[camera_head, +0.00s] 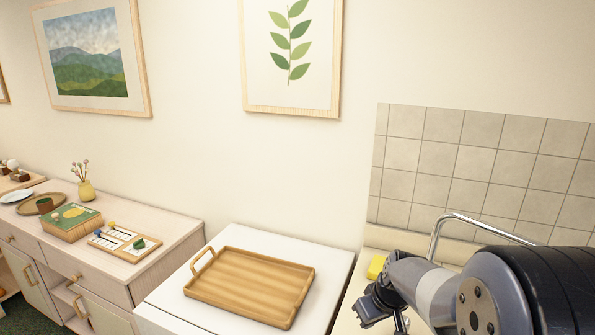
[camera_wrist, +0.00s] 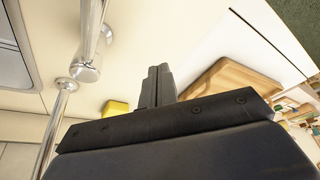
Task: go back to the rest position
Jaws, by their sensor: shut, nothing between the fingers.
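My gripper (camera_wrist: 158,86) is in the wrist view with its two dark fingers pressed together and nothing between them. In the head view my gripper (camera_head: 372,312) is at the lower right, over the pale counter and to the right of the wooden tray. My grey and black arm reaches in from the right edge and hides part of the counter. The fingertips are small and partly dark in the head view.
A wooden tray (camera_head: 248,287) lies empty on a white surface (camera_head: 226,236). A yellow block (camera_head: 377,267) and a metal faucet (camera_head: 436,238) are close behind my arm.

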